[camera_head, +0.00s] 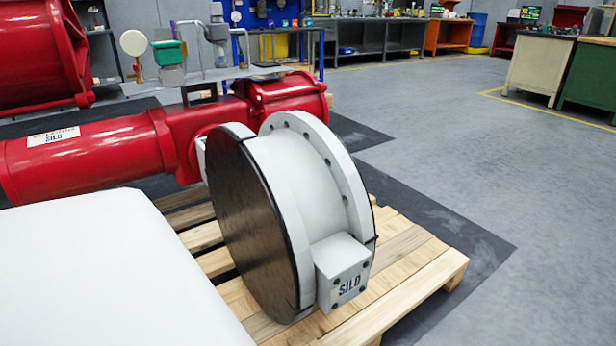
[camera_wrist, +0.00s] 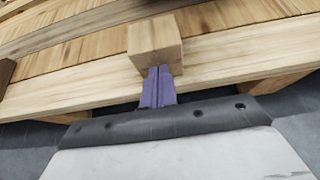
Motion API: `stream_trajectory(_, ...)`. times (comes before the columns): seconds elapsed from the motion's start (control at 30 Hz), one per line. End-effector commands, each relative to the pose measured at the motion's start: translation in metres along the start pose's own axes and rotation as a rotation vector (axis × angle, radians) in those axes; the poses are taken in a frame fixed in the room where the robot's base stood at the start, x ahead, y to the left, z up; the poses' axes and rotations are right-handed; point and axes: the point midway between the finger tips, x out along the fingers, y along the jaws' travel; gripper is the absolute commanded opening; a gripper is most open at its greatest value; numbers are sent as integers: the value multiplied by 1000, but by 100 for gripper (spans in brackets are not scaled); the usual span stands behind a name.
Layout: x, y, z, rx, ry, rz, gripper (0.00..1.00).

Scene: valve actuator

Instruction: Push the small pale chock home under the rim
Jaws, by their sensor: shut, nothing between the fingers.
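The small pale chock (camera_wrist: 155,42) is a wooden block in the upper middle of the wrist view, on the slatted wooden pallet (camera_wrist: 70,92). My gripper (camera_wrist: 159,70) shows there with its purple fingers shut and nothing between them. The fingertips are at the chock's near face; they look to be touching it, but I cannot be sure. In the head view the round white valve body (camera_head: 318,180), with its bolted rim (camera_head: 330,160) and dark disc face (camera_head: 243,225), stands on the pallet (camera_head: 425,268). The chock and my gripper cannot be made out there. The chock's contact with the rim is not visible.
A red actuator cylinder (camera_head: 85,155) lies behind and left of the valve. A white box marked SILD (camera_head: 343,270) projects from the valve's lower front. Dark mat and open grey floor (camera_head: 440,130) lie to the right. Workbenches line the back.

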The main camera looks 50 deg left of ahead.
Motion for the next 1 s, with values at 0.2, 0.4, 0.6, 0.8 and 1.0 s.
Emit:
stream_trajectory(0.2,0,0,0,0,0,0,0)
stream_trajectory(0.4,0,0,0,0,0,0,0)
stream_trajectory(0.6,2,0,1,0,0,0,0)
stream_trajectory(0.8,8,0,4,-2,1,1,0)
stream_trajectory(1.0,13,0,7,-1,0,0,0)
